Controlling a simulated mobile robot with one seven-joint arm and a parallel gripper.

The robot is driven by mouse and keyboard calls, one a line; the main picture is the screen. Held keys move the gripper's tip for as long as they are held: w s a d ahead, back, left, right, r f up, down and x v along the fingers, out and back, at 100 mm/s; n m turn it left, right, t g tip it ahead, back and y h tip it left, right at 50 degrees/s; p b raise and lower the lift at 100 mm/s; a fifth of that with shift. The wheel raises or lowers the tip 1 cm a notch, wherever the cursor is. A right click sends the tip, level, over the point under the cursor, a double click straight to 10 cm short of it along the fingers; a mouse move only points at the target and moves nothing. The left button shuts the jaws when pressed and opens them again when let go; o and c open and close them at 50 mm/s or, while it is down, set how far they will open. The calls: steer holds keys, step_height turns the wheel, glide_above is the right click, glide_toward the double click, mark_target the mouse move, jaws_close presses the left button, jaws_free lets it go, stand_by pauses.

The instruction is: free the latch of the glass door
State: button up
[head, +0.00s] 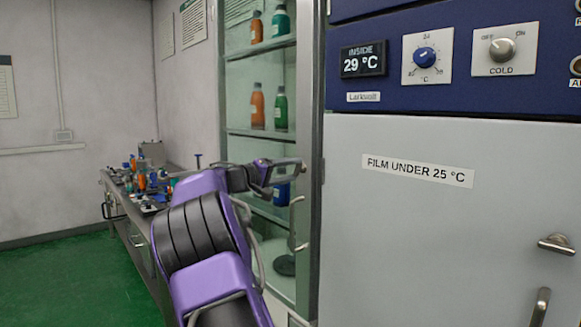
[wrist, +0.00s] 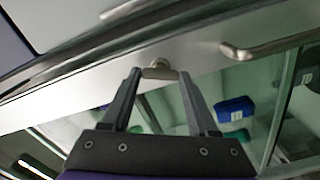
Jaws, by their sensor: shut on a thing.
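The glass door (head: 310,110) of the tall cabinet is at the middle of the head view and looks closed. Its latch (wrist: 160,73) is a small metal lever on a round mount on the door's pale frame, seen in the wrist view. My gripper (wrist: 159,74) has one finger at each end of the lever and is shut on it. In the head view my gripper (head: 298,166) is against the door's frame, and the latch is hidden there. The door's bar handle (head: 297,222) is below it; it also shows in the wrist view (wrist: 270,46).
Bottles (head: 256,108) stand on shelves behind the glass. A grey cold cabinet (head: 430,230) with a blue control panel (head: 385,97) stands close on the right. The green floor (head: 75,290) at left is clear.

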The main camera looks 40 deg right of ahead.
steer(key=n+p, duration=0.2)
steer(key=n, duration=0.2)
steer(key=shift+n+p, duration=0.3)
steer(key=shift+n, duration=0.1)
stand_by(0.5)
steer(key=o, duration=1.4)
steer(key=shift+a, duration=0.1)
steer(key=a, duration=0.5)
steer(key=s+a, duration=0.1)
steer(key=a, duration=1.1)
steer(key=shift+s+a+b, duration=0.1)
steer(key=shift+s+b, duration=0.1)
steer(key=shift+b, duration=0.1)
